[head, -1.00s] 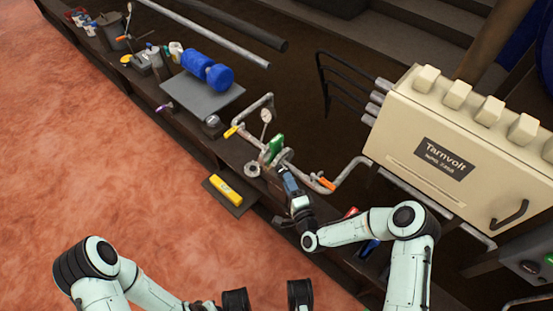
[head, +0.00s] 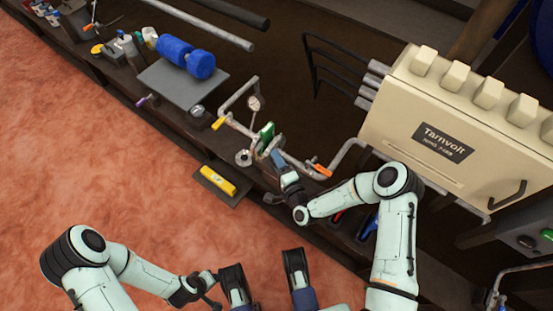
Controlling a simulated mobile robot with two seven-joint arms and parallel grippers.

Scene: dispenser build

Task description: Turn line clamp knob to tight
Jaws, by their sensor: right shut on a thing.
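The pipe line (head: 300,161) runs along the dark bench with a green part (head: 266,132) and a round gauge (head: 254,103) on it. My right gripper (head: 277,157) is at this line, just right of the green part. It is shut on what appears to be the line clamp knob, which the fingers hide, so I cannot read its setting. My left gripper (head: 265,276) is at the bottom edge, near the camera. Its two dark fingers stand wide apart with nothing between them.
An orange handle (head: 318,170) is close right of my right gripper, and a yellow handle (head: 218,124) is to its left. A metal ring (head: 243,158) and a yellow level (head: 217,181) lie nearby. The cream Tarnvolt box (head: 438,130) stands on the right.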

